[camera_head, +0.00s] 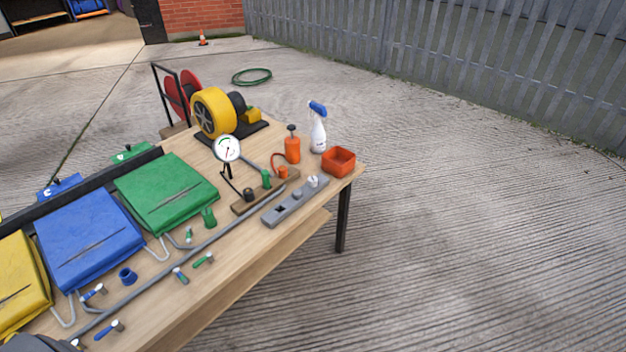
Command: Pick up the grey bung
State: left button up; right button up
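A small light grey piece, which looks like the grey bung (312,182), stands at the far right end of a long grey block (292,204). The block lies near the front right edge of the wooden table and has a dark opening near its left end. I cannot tell how deep the bung sits in the block. Neither of my grippers shows clearly. A dark grey shape is cut off at the bottom left corner, and I cannot tell what it is.
An open red-orange box (338,161), a spray bottle (318,130) and an orange bottle (292,148) stand behind the block. A gauge (227,150) and yellow blower (214,112) are to the left. Folded green (165,195) and blue (88,237) pieces lie further left.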

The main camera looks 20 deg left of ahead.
aim_at(296, 193)
jog(key=u, duration=0.35)
jog(key=i, duration=0.95)
jog(key=u, duration=0.75)
